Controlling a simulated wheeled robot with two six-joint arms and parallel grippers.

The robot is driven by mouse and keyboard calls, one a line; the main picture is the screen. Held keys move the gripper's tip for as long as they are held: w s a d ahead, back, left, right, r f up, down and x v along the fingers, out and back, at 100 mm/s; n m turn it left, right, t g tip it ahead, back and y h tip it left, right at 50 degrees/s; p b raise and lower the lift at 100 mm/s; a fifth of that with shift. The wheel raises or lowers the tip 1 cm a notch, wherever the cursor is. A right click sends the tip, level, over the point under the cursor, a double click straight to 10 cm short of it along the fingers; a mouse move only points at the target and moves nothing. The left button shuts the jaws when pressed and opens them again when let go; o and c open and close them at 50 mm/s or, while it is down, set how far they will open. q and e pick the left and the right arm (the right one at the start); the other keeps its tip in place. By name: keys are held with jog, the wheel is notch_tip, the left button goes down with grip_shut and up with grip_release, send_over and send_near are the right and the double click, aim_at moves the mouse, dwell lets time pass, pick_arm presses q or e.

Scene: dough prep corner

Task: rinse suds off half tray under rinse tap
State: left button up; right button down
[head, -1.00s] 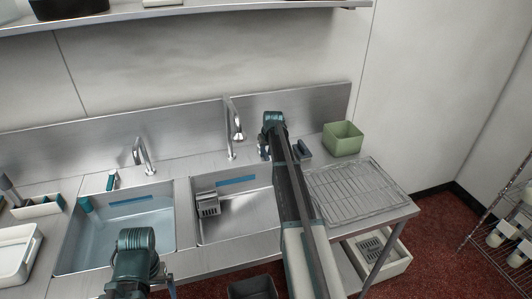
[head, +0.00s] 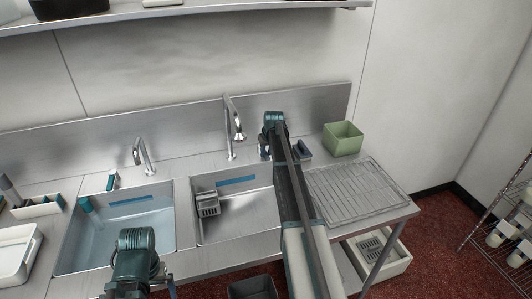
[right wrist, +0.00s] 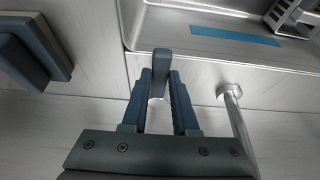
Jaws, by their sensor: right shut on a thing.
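My right gripper (right wrist: 160,80) is shut on a small blue-grey upright lever (right wrist: 161,60) on the counter behind the right sink. In the head view the arm largely hides this gripper (head: 265,152). The rinse tap (head: 233,125) stands just left of it in the head view, and its post (right wrist: 233,100) shows in the right wrist view. My left arm is low at the front of the left sink, and its jaws are not clear. I cannot make out a half tray or suds for certain.
The right sink (head: 245,222) holds a grey slotted caddy (head: 208,203). The left sink (head: 140,235) has its own tap (head: 143,155). A wire rack (head: 370,190) and a green tub (head: 343,138) stand on the right counter.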

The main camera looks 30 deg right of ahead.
jog(key=shift+s+d+n+y, duration=0.1)
jog(key=shift+d+n+y, duration=0.25)
jog(key=shift+d+n, duration=0.35)
jog(key=shift+d+n+y, duration=0.35)
jog(key=shift+d+n, duration=0.05)
jog(key=shift+n, duration=0.6)
jog(key=c, duration=0.7)
grip_release()
jog(key=shift+r, duration=0.1)
jog(key=p+v, duration=1.2)
jog(key=v, duration=0.1)
jog(key=shift+s+r+p, duration=0.25)
jog(key=shift+s+p, duration=0.05)
jog(key=shift+p, duration=0.1)
